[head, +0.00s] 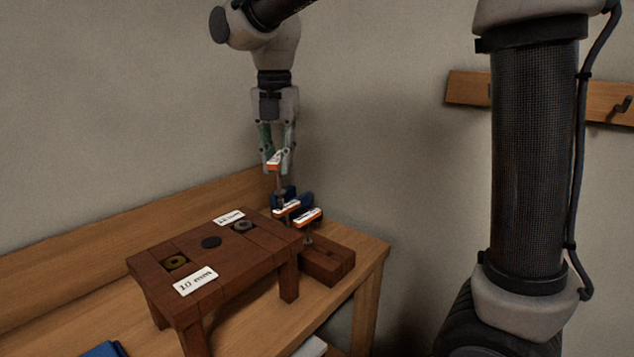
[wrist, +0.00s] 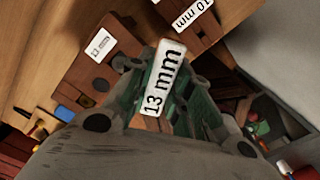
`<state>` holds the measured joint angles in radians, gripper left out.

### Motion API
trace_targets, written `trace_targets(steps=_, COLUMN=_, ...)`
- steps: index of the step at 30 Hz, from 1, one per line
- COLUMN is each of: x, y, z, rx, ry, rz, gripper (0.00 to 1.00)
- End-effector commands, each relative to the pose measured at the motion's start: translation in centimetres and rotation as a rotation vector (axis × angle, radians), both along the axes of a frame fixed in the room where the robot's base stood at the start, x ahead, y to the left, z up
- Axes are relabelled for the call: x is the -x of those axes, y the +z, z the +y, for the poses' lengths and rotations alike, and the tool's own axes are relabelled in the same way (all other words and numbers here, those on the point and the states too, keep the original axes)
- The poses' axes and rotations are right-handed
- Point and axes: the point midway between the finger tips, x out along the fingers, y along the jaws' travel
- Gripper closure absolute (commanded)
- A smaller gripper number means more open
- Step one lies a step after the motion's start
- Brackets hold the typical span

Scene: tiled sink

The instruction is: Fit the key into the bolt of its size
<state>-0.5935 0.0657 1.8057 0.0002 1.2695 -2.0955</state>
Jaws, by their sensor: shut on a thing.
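My gripper (head: 273,166) is shut on a key with a white label edged in orange. In the wrist view the label of the held key (wrist: 163,80) reads 13 mm. The key hangs upright above the key block; whether its lower end is clear of it I cannot tell. On the small brown stand (head: 215,262), left of my gripper, a brassy bolt (head: 175,262) sits by a 10 mm label (head: 195,281). A grey bolt (head: 243,226) sits by a farther label (head: 229,217), unreadable in the head view.
Two other labelled keys (head: 287,208) (head: 308,217) stand at the brown key block (head: 328,265), close to the stand's right end. Dark blue things (head: 302,199) lie behind them. A wall rises behind the wooden bench (head: 368,252). The air above the stand is free.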

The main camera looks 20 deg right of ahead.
Motion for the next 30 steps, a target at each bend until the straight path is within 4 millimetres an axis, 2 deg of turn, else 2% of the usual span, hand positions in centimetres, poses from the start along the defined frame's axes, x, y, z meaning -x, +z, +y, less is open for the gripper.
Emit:
trace_targets(steps=1, x=0.2, y=1.2, z=1.9, rx=-0.002, ry=0.081, rz=-0.003, gripper=1.0)
trace_targets(steps=3, x=0.6, y=2.6, z=4.0, rx=-0.001, ry=0.183, rz=-0.002, gripper=1.0)
trace_targets(steps=6, x=1.2, y=4.1, z=6.3, rx=-0.001, ry=0.299, rz=-0.002, gripper=1.0)
trace_targets(steps=9, x=1.7, y=5.1, z=7.6, rx=0.0, ry=0.374, rz=-0.002, gripper=1.0)
trace_targets(steps=13, x=2.0, y=5.7, z=8.4, rx=0.0, ry=0.416, rz=0.0, gripper=1.0)
trace_targets(steps=23, x=2.0, y=5.7, z=8.4, rx=0.0, ry=0.418, rz=0.001, gripper=1.0)
trace_targets(steps=30, x=2.0, y=4.2, z=8.4, rx=0.001, ry=0.417, rz=0.002, gripper=1.0)
